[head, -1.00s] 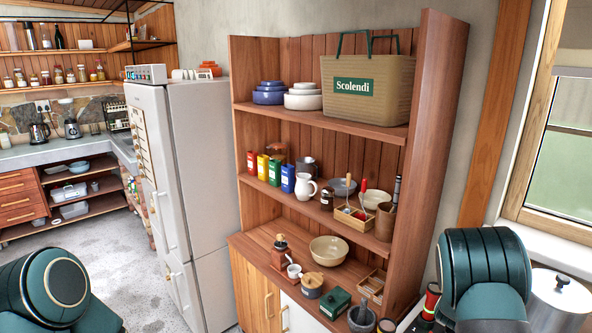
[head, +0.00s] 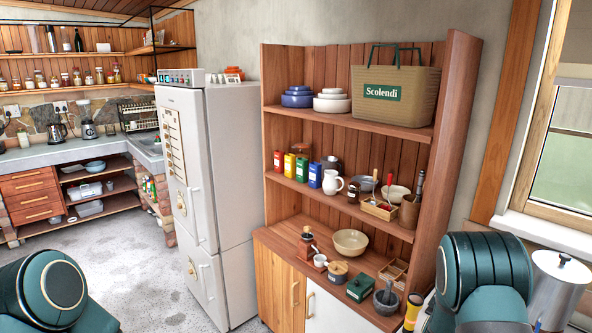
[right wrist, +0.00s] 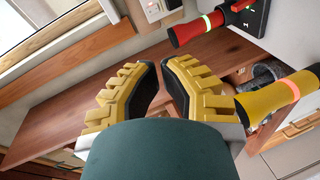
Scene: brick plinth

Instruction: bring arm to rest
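My right arm (head: 484,268) shows as a rounded dark green shell at the lower right of the head view; its gripper is outside that view. In the right wrist view my right gripper (right wrist: 160,66) has yellow ribbed fingers with dark pads. A narrow gap shows between the pads and nothing is held there. My left arm (head: 52,285) shows as a green shell at the lower left of the head view. My left gripper is not seen in either view.
A wooden cupboard (head: 450,120) with a basket (head: 395,95), bowls and jars stands ahead. A white fridge (head: 225,150) stands left of it. Grey floor (head: 150,270) is clear at left. A metal pot (head: 558,285) stands at right below the window (head: 565,150).

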